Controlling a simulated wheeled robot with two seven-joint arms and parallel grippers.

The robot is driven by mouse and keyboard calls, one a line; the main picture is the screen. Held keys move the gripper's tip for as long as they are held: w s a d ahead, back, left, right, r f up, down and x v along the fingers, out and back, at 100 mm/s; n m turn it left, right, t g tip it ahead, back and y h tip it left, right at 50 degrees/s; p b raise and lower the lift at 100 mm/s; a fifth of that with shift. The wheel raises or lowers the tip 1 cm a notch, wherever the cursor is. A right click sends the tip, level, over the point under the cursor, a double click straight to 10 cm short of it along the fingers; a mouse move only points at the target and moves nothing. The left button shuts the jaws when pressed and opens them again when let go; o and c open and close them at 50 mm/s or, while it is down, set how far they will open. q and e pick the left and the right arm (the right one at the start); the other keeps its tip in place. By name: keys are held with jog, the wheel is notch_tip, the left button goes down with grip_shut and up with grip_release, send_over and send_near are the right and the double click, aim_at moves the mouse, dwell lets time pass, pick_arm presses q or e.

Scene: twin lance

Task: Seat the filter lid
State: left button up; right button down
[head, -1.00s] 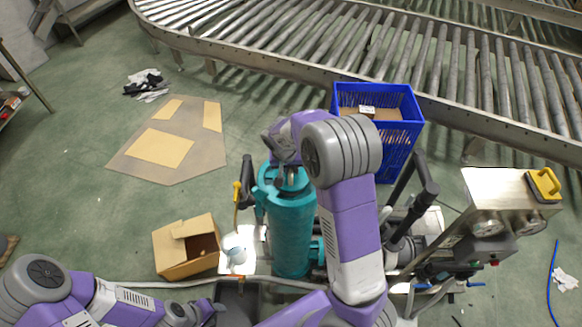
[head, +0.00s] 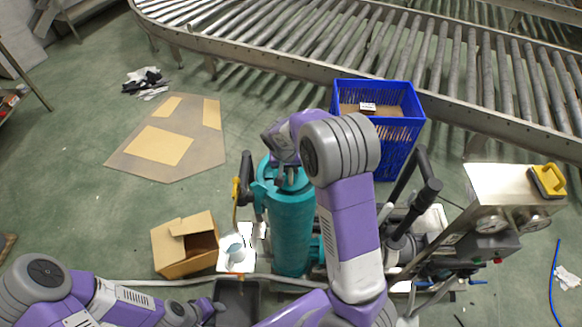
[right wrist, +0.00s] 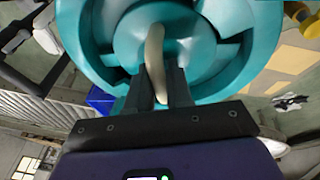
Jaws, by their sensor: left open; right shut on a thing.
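The teal filter housing (head: 291,235) stands upright in the middle of the head view. My right gripper (right wrist: 160,84) is over its top, shut on a pale, curved handle (right wrist: 154,50). The handle rises from a round teal lid (right wrist: 190,45) inside the wider teal rim (right wrist: 85,40). Dark gaps show between lid and rim; I cannot tell whether the lid rests fully down. In the head view my right arm hides most of the lid and this gripper. My left gripper (head: 212,309) is open, low at the bottom left, apart from the housing.
A blue crate (head: 398,150) stands behind the housing, before the roller conveyor (head: 450,60). An open cardboard box (head: 172,250) is at left. A steel gauge panel (head: 490,190) and black-handled pipework (head: 405,225) stand at right. Floor at far left is mostly clear.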

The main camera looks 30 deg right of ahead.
aim_at(287, 180)
jog(key=shift+f, duration=0.25)
jog(key=c, duration=0.9)
grip_release()
jog(key=shift+c, duration=0.2)
jog(key=v, duration=0.7)
jog(key=shift+r, duration=0.25)
